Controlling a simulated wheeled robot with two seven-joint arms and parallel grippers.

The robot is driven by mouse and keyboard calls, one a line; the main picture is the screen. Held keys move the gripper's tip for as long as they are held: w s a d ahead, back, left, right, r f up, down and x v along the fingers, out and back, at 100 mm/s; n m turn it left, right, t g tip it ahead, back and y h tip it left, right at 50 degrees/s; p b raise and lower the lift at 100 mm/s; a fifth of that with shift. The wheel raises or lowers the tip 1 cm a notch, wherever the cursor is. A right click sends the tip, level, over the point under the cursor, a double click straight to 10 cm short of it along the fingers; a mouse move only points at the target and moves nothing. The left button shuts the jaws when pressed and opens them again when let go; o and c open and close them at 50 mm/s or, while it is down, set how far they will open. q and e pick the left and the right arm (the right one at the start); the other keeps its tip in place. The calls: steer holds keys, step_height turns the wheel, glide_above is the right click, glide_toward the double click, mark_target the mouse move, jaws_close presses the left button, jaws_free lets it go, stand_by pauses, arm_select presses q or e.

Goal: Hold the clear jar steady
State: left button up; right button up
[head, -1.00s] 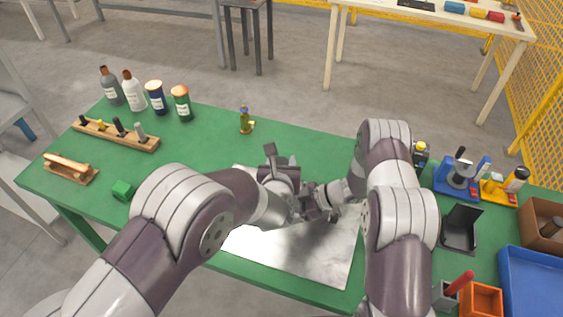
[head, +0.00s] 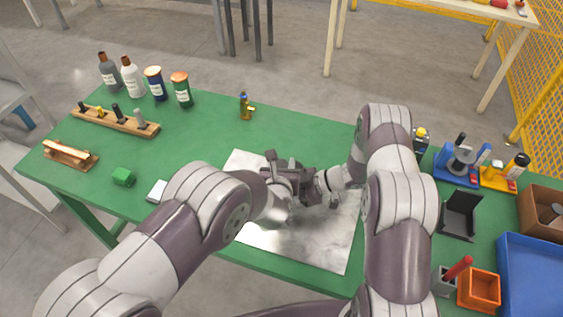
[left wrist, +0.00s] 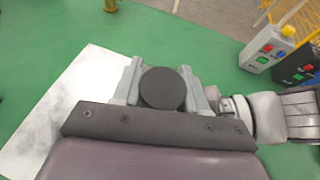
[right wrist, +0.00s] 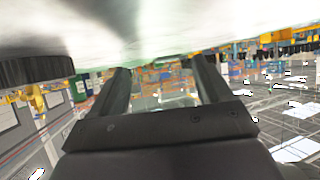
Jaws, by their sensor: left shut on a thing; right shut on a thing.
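My left gripper (head: 286,176) is over the pale mat (head: 322,246) in the head view. In the left wrist view its fingers (left wrist: 166,92) are shut on a dark round lid (left wrist: 163,88), seen from above. My right gripper (head: 318,188) comes in from the right, close against the left one. In the right wrist view its fingers (right wrist: 160,82) stand on either side of a see-through body, which appears to be the clear jar (right wrist: 160,98). The jar is mostly hidden in the head view by the grippers, and its lower edge cannot be made out.
On the right are a black stand (head: 459,215), an orange bin (head: 479,288) and a blue tray (head: 535,275).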

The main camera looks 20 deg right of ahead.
arm_select(q)
steer(key=o, duration=1.1)
steer(key=v, duration=1.2)
